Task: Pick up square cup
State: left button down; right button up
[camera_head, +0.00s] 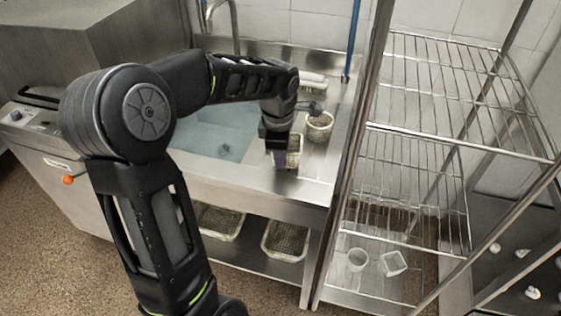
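A square perforated cup (295,145) stands on the steel counter, to the right of the sink. My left gripper (279,158) points down at its left side and hides part of it. Whether the fingers touch the cup, and whether they are open or shut, I cannot tell. A round perforated cup (319,127) stands just behind and to the right, apart from the gripper. Another square white cup (394,264) rests on the low rack shelf. My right gripper is not in view.
A water-filled sink (222,135) lies left of the cups. A wire rack (357,130) stands close on the right, with a round white cup (357,260) on its low shelf. Perforated baskets (286,241) sit under the counter. A faucet (235,25) rises behind.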

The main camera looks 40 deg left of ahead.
pick_arm(q)
notch_tip(320, 180, up, 8)
jog(key=shift+f, duration=0.1)
dwell(0.7)
